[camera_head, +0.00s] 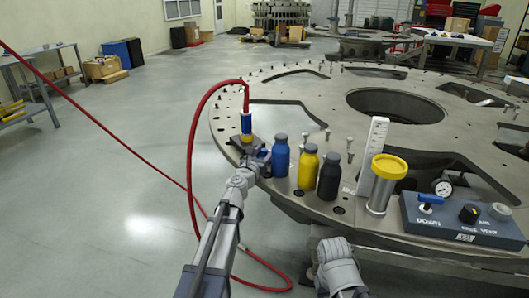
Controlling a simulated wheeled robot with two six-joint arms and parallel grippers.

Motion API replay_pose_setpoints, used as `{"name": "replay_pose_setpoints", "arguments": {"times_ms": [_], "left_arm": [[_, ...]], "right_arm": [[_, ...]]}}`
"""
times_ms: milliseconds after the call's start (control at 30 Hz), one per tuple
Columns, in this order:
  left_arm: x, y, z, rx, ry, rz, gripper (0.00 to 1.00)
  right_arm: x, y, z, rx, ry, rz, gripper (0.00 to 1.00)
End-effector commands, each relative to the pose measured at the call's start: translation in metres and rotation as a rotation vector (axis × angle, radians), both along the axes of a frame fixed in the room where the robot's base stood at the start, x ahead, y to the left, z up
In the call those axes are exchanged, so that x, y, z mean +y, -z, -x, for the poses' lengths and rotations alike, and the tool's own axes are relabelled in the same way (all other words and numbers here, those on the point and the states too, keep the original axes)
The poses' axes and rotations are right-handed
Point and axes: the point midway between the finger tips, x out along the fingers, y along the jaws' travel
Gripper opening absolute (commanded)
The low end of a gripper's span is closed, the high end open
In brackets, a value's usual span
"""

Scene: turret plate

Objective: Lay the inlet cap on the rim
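The turret plate (300,88) is a large grey metal disc with a bolted rim and cut-outs. My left gripper (259,154) is at its near left rim, just below and right of a blue-and-yellow hose fitting (246,127). A small dark blue piece (265,162) shows at the fingers. I cannot tell whether it is held or whether it is the inlet cap. The fingers are too small and overlapped to judge. A yellow round cap (389,166) sits on a metal cylinder on the plate. My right gripper is not visible; only part of that arm shows at the bottom.
Blue (280,156), yellow (308,168) and black (330,177) bottles stand close to the right of my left gripper. A white upright scale (373,156) and a grey control box (461,220) with a gauge are farther right. A red hose (190,130) loops over the left side.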

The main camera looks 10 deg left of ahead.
Motion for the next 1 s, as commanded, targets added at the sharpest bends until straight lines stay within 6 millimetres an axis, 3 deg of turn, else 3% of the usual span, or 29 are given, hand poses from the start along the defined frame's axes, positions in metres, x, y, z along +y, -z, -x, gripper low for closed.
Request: {"name": "replay_pose_setpoints", "arguments": {"times_ms": [467,667,1000], "left_arm": [[0.000,-0.004,0.003,0.000,0.000,0.000,0.60],[0.003,-0.003,0.031,0.000,-0.001,0.000,0.60],[0.010,-0.003,0.097,0.000,-0.001,0.000,0.60]], "right_arm": [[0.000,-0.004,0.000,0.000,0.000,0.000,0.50],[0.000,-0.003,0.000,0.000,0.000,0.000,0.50],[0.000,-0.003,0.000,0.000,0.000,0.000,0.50]]}}
